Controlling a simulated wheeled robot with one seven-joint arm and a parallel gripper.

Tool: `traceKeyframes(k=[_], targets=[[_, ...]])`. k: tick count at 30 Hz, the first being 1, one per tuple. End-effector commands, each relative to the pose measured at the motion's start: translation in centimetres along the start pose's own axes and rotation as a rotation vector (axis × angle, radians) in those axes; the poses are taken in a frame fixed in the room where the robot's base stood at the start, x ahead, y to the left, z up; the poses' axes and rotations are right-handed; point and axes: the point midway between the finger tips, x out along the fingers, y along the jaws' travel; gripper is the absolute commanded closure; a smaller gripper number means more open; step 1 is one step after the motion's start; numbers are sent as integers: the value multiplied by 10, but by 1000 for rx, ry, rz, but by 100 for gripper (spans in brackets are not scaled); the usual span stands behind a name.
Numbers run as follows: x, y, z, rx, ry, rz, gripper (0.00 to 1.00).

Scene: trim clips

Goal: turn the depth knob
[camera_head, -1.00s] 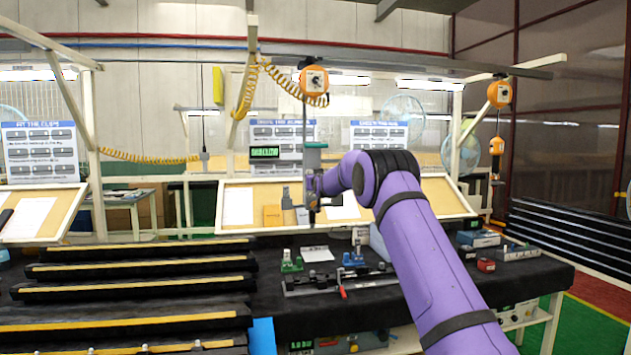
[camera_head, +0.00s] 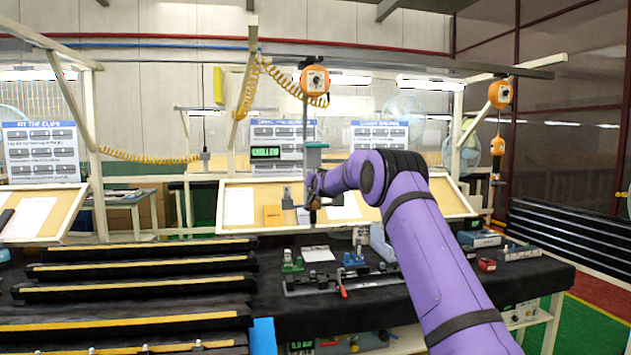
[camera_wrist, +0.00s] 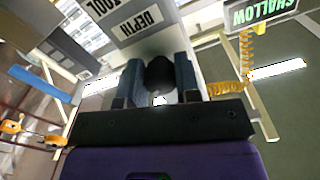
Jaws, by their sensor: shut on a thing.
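The dark round depth knob (camera_wrist: 160,74) sits between the two blue-grey fingers of my gripper (camera_wrist: 160,84) in the wrist view. The fingers are shut on it from both sides. The grey tool housing (camera_wrist: 150,40) behind it carries a label reading "DEPTH". A green-lit display (camera_wrist: 262,12) in the wrist view reads "SHALLOW"; in the head view the same display (camera_head: 265,152) is too small to read surely. In the head view my gripper (camera_head: 313,197) is at the hanging tool above the bench, and my wrist hides the knob.
The black bench (camera_head: 400,306) holds a clip fixture (camera_head: 330,284) with a red-tipped lever and small green and blue parts. Long dark trim strips (camera_head: 140,270) lie at left. Orange balancers (camera_head: 314,81) with yellow coiled hoses hang above. A slanted board (camera_head: 240,222) stands behind.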

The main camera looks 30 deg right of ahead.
Motion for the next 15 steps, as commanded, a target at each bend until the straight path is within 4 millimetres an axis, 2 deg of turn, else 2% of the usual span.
traceKeyframes(k=[4, 5, 6, 8, 15], targets=[[0, 0, 0, 1, 1, 0, 93], [0, 0, 0, 1, 1, 0, 65], [0, 0, 0, 1, 1, 0, 55], [0, 0, 0, 0, 1, 0, 44], [0, 0, 0, -1, 0, 0, 44]])
